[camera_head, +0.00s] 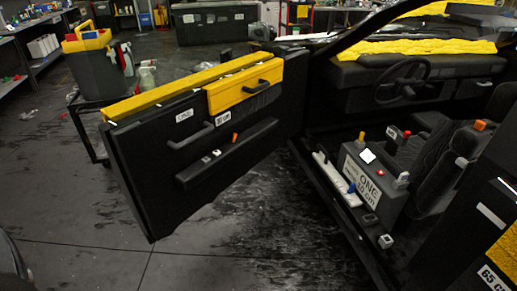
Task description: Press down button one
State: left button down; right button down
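A dark grey box (391,208) stands in the car's door opening at right. I cannot tell which part is button one, or whether any is pressed. Neither of my grippers is in view.
The open black car door (150,165) with yellow trim fills the middle. The steering wheel (403,80) and seat (440,165) are behind the box. A cart with a dark bucket (92,72) and spray bottles stands left. The floor (70,215) in front is clear.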

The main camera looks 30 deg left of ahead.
aim_at(206, 159)
jog(key=z, duration=0.15)
jog(key=i, duration=0.95)
jog(key=u, duration=0.75)
jog(key=i, duration=0.45)
jog(key=u, duration=0.5)
